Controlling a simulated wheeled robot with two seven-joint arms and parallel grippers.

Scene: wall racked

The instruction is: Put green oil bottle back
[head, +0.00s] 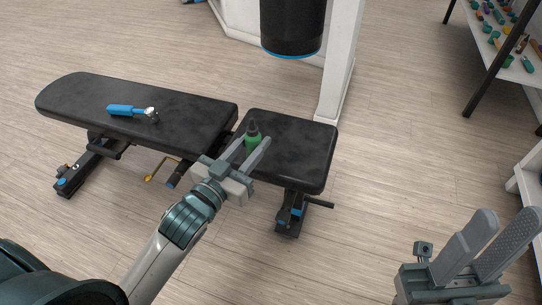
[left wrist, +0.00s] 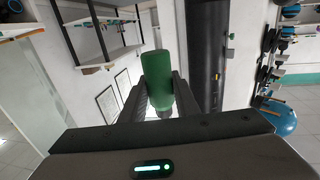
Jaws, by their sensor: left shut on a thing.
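The green oil bottle (head: 252,137) has a dark cap and appears in the head view at the near edge of the black bench seat. My left gripper (head: 256,147) is shut on it, with the fingers on either side. In the left wrist view the bottle (left wrist: 158,80) sits between the two fingers (left wrist: 160,97), and its lower part is partly hidden by them. I cannot tell from these frames whether it touches the seat. My right gripper (head: 488,245) is at the lower right of the head view, with its fingers apart and nothing between them.
A black weight bench (head: 180,103) stands ahead, with a blue-handled tool (head: 126,110) on its longer pad. A dark punching bag (head: 292,28) hangs behind the seat. A shelf rack (head: 515,60) with several small items is at the upper right. The floor between bench and rack is clear.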

